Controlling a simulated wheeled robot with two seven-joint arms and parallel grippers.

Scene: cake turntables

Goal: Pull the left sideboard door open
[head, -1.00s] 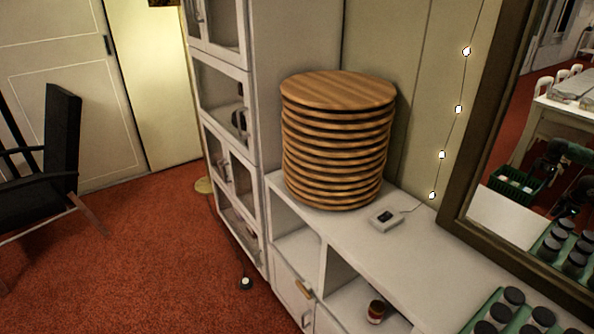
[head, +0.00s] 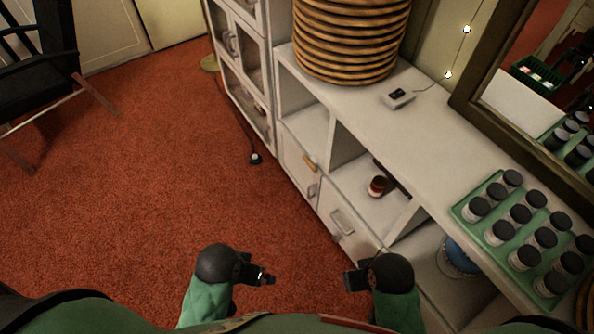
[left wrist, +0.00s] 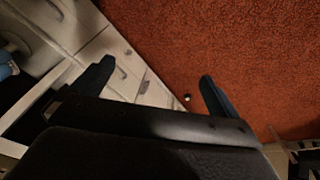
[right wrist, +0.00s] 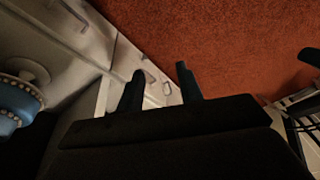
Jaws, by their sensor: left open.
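The white sideboard (head: 425,125) stands on the right with its doors below open shelves. Its left door (head: 295,165) is shut, with a metal handle (head: 313,190) near its right edge and a small tan piece (head: 309,163) at its top. A second front (head: 345,222) with a handle is beside it. My left gripper (head: 266,278) is open and empty over the carpet, apart from the door; its spread fingers show in the left wrist view (left wrist: 157,70). My right gripper (head: 352,281) is near the sideboard's front, its fingers parted and empty in the right wrist view (right wrist: 160,72).
A green tray (head: 462,212) of dark-lidded jars is at right. A jar (head: 378,186) sits on a shelf. Red carpet (head: 150,180) is clear in front; a black chair (head: 40,50) is far left.

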